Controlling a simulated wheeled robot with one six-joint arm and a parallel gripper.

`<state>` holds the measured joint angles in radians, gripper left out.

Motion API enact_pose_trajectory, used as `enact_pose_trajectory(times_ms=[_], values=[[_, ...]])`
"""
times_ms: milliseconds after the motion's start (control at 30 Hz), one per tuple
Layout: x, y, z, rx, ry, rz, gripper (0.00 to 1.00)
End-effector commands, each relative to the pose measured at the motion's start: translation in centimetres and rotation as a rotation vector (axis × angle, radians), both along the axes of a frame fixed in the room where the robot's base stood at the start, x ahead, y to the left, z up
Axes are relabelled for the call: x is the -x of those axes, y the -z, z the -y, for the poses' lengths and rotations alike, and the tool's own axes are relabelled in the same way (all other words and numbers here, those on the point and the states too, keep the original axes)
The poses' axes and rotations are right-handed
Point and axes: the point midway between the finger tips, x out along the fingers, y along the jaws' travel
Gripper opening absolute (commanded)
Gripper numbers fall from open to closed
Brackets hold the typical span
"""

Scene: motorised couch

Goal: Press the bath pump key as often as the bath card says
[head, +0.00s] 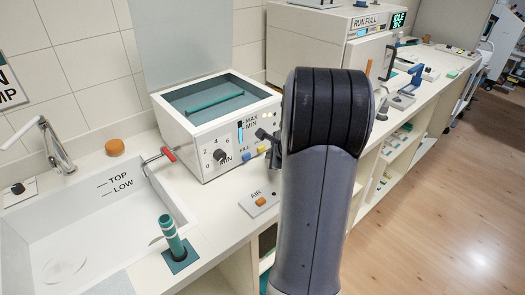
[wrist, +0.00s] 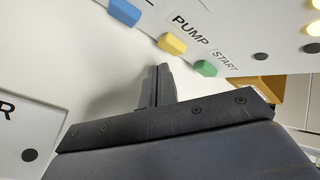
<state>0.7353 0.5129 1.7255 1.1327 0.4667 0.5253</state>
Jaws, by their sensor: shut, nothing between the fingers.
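The white bath unit (head: 188,133) stands on the counter, with a teal basin and a dial marked MIN. Its front has a blue FILL key (head: 246,156) and the yellow pump key (head: 262,148). In the wrist view the yellow key (wrist: 172,44) sits beside the word PUMP, between the blue key (wrist: 125,12) and the green START key (wrist: 205,68). My gripper (head: 264,134) is shut and empty in front of the unit; its fingertips (wrist: 158,72) appear just below the yellow key, seemingly apart from it.
A sink (head: 65,240) marked TOP and LOW is at left, with a red-ended lever (head: 168,153) at its rim. The AIR plate (head: 259,200) lies before the unit. Free floor (head: 455,200) is at right.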

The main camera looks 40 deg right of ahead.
Motion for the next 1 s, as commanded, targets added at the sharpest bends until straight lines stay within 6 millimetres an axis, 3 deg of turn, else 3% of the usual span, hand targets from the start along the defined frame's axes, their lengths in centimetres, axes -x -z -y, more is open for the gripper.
enact_pose_trajectory(times_ms=[500,1000], values=[[4.6,0.1,0.4,0.000,0.001,0.000,0.00],[4.7,0.0,0.4,-0.001,0.001,0.000,0.00]])
